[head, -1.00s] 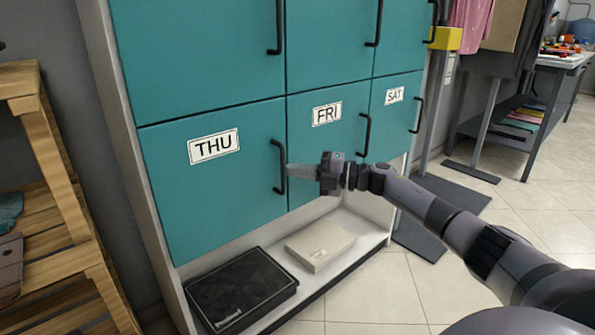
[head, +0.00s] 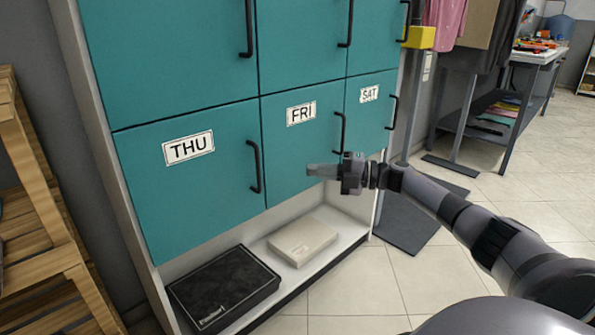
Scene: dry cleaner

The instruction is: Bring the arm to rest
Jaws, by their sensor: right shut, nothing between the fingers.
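My right arm comes in from the lower right of the head view. Its gripper (head: 322,171) is shut and empty, pointing left in front of the lower teal FRI door (head: 290,150). The black handle (head: 254,167) of the THU door (head: 190,195) is left of the fingertips, with a clear gap in the picture. The FRI door's handle (head: 339,134) shows just above the gripper, its lower end close to the gripper body. All the doors look closed. My left gripper is not in view.
Below the doors, an open shelf holds a black case (head: 225,288) and a pale box (head: 302,241). A wooden rack (head: 40,200) stands at the left. A grey stand (head: 405,215) and a work table (head: 537,56) are at the right. The tiled floor between is clear.

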